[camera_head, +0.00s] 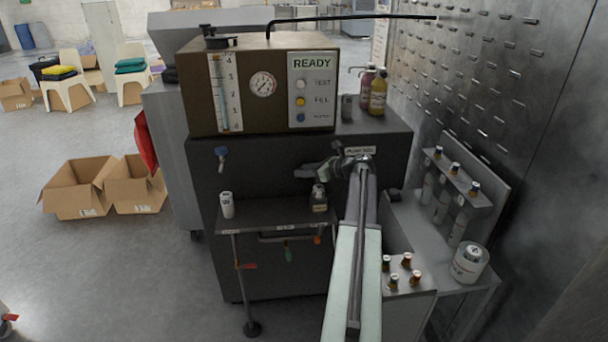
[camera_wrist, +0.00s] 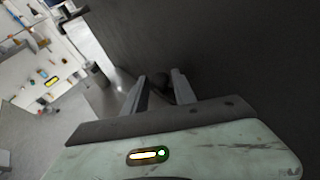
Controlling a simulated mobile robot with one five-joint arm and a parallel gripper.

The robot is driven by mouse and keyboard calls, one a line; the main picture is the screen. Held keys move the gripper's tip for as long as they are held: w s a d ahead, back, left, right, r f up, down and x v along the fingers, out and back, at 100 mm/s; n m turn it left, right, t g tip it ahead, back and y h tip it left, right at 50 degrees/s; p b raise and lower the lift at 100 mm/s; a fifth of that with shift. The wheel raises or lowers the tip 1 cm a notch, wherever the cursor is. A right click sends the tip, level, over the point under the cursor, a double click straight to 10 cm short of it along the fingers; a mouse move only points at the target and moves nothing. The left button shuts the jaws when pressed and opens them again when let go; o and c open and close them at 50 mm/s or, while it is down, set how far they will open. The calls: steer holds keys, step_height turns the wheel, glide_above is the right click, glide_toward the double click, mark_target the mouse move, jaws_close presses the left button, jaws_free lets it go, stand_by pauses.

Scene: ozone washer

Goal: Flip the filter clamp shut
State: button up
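My arm reaches up over the front of the brown and black washer (camera_head: 285,180), and its end bends left under a small label. My gripper (camera_head: 309,172) is close to the washer's dark front, just above the small shelf. In the wrist view my gripper (camera_wrist: 162,78) has its two fingers apart, so it is open. A dark rounded part (camera_wrist: 160,83) shows between or just behind the fingers; I cannot tell if they touch it. I cannot pick out the filter clamp for certain; my wrist may hide it.
A shelf (camera_head: 265,212) below my gripper holds a white cylinder (camera_head: 227,205) and a small dark bottle (camera_head: 319,198). A blue tap (camera_head: 221,153) sticks out at left. A side table with bottles (camera_head: 440,205) and a white jar (camera_head: 469,263) stands right of my arm.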

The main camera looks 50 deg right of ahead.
jaws_close()
stand_by(0.5)
steer(key=shift+a, duration=0.1)
stand_by(0.8)
